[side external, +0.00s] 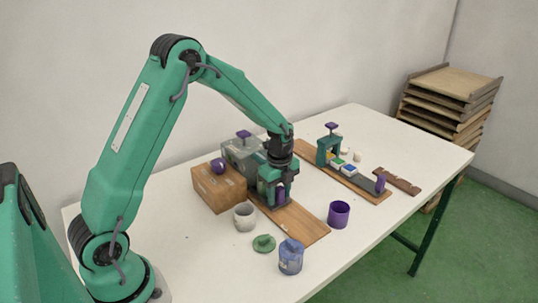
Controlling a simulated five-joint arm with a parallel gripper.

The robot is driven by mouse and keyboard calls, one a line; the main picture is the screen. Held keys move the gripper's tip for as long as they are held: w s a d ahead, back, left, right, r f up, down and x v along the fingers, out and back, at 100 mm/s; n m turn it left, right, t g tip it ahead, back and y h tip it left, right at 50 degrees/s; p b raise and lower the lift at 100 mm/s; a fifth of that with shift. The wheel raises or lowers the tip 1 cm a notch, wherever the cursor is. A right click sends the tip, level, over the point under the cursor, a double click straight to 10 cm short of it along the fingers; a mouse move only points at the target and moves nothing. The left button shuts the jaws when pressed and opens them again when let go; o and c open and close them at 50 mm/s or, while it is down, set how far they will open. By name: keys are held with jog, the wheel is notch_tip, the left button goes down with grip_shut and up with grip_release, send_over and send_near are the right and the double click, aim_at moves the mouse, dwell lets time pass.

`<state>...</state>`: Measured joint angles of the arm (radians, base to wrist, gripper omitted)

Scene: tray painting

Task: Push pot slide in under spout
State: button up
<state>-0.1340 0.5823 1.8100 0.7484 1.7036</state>
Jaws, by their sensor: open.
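My gripper (275,190) is open and points down over the near wooden board (300,225). A purple upright piece (281,195), which looks like the handle of the pot slide, shows at its fingers. I cannot tell whether they touch it. A grey machine body (238,155) with a purple knob (243,134) on top stands at the back end of this board. My gripper hides most of the slide and any pot on it, and the spout is not clearly visible.
A brown box (218,188) stands left of my gripper. A grey-white cup (244,215), green lid (264,243), blue jar (290,257) and purple cup (339,214) stand around the near board. A second board (371,191) with a green frame (328,148) lies behind.

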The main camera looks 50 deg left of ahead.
notch_tip(320, 180, up, 7)
jog(key=shift+f, duration=0.1)
jog(key=shift+r, duration=0.5)
jog(key=shift+r, duration=0.1)
dwell(0.3)
jog(key=shift+s+r, duration=0.1)
jog(key=shift+r, duration=0.1)
jog(key=s+d+r+n+t, duration=0.2)
jog(key=s+d+r+n, duration=0.1)
jog(key=s+r+n, duration=0.4)
jog(key=s+d+r+n+t, duration=0.3)
jog(key=s+r+n, duration=0.3)
jog(key=s+n, duration=0.5)
jog(key=s, duration=0.5)
jog(key=shift+s+r+t, duration=0.2)
jog(key=shift+r+t, duration=0.1)
jog(key=shift+r, duration=0.05)
